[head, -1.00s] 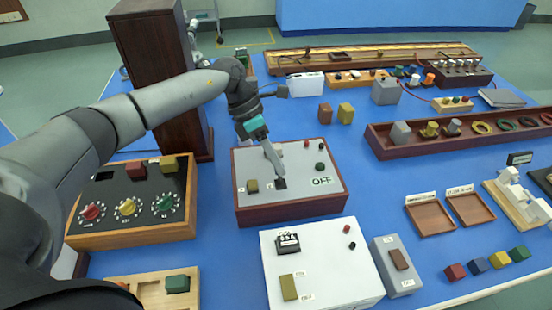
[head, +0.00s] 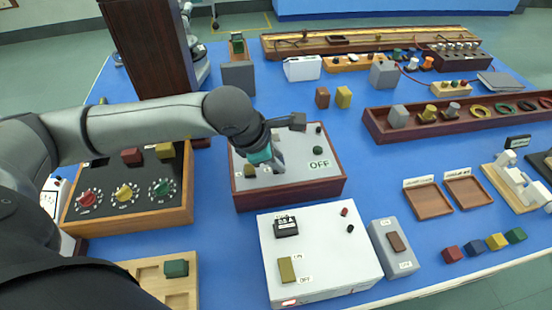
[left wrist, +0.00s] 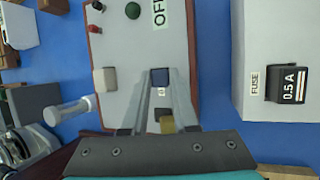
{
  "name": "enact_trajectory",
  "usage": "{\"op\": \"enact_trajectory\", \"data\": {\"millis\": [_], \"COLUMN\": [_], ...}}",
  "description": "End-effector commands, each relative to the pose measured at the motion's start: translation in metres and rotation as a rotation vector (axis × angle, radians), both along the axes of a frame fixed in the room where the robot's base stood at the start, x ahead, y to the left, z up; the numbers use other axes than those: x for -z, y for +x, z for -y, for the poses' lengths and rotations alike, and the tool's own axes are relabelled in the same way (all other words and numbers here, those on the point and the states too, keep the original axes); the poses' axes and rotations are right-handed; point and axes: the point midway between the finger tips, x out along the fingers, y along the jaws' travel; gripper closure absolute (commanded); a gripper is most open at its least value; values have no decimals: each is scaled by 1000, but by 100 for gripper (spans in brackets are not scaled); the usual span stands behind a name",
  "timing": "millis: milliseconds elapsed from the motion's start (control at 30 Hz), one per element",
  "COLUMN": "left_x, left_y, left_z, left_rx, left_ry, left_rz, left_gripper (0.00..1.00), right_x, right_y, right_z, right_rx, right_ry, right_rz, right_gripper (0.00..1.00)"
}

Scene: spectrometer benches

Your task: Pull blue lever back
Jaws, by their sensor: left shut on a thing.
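The blue lever (left wrist: 160,78) stands on the grey top of a red-brown box (head: 290,197) marked OFF. In the left wrist view it sits between my fingertips, a dark blue block. My left gripper (head: 278,167) reaches down over the box top from the left. In the left wrist view its two fingers (left wrist: 160,88) are shut on the lever. In the head view the gripper mostly hides the lever. My right gripper is in neither view.
A yellow block (head: 250,170) is close to the gripper on the same panel. A white fuse box (head: 325,255) stands in front. A dial box (head: 130,220) lies left, under my arm. A tall brown cabinet (head: 150,50) stands behind my arm. Blue table shows right of the box.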

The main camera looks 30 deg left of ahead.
Motion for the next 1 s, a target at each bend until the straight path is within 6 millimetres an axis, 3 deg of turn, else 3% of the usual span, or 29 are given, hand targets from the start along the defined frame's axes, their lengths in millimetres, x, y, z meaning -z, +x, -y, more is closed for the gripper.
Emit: {"op": "enact_trajectory", "data": {"millis": [33,300,867,900,1000], "left_x": [5,5,4,4,4], "left_y": [-2,-6,-7,-7,-7], "left_z": [2,4,4,4,4], "left_rx": [2,0,0,1,0], "left_ry": [14,68,88,87,87], "left_rz": [20,90,107,106,106], "left_gripper": [100,100,100,71,60], "right_x": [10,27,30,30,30], "right_y": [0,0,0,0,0], "right_z": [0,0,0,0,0], "right_rx": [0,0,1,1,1], "right_ry": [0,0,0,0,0], "right_rz": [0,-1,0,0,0], "right_gripper": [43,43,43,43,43]}}
